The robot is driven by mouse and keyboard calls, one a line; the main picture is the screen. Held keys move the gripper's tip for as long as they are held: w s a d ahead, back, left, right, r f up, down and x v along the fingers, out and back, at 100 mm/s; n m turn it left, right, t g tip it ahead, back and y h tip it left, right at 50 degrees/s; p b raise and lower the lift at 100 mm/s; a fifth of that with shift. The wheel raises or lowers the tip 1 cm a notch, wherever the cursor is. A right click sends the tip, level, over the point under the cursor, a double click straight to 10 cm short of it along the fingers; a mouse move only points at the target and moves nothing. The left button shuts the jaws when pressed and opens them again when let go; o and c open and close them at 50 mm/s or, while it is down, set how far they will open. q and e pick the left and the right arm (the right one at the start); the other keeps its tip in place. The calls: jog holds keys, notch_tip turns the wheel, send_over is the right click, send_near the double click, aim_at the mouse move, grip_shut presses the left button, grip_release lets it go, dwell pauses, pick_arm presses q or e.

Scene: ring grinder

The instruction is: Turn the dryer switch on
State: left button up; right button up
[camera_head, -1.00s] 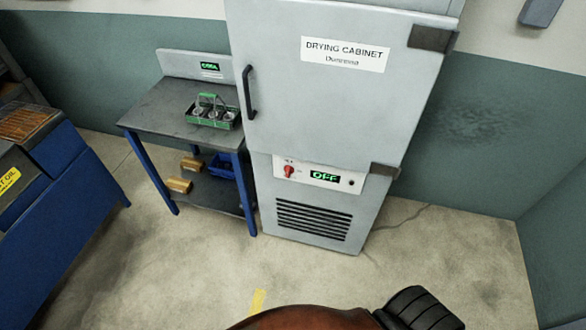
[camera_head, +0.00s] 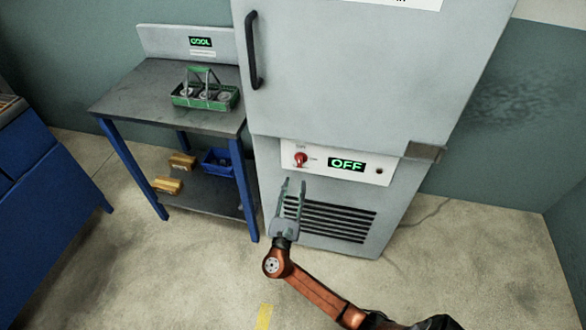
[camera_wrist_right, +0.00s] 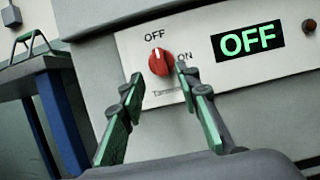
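The drying cabinet (camera_head: 345,90) is a tall grey cabinet with its door shut. Its white control panel (camera_head: 382,173) carries a red rotary switch (camera_head: 301,159) and a lit green display (camera_head: 347,164) reading OFF. In the right wrist view the red switch (camera_wrist_right: 161,63) sits between the labels OFF and ON, its white mark pointing up toward OFF. My right gripper (camera_head: 293,184) is open and empty, just below and in front of the switch. In the wrist view its fingertips (camera_wrist_right: 161,84) stand apart on either side below the switch, not visibly touching it. My left gripper is out of view.
A dark side table (camera_head: 130,88) with blue legs stands left of the cabinet, holding a green carrier (camera_head: 190,102) and a COOL display (camera_head: 200,42). A blue bin (camera_head: 216,164) and yellow blocks are on its lower shelf. The floor before the cabinet is clear.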

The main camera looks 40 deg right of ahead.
aim_at(299, 162)
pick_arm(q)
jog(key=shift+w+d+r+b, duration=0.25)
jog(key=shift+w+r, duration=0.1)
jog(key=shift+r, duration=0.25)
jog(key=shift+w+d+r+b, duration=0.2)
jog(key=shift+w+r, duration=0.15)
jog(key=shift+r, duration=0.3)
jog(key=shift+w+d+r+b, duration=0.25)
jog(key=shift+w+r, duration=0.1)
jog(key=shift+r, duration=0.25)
pick_arm(e)
jog(key=shift+r+x, duration=0.2)
jog(key=shift+x, duration=1.75)
jog(key=shift+r+x, duration=0.2)
jog(key=shift+x, duration=1.7)
jog(key=shift+a, duration=0.15)
jog(key=shift+s, duration=0.1)
grip_shut()
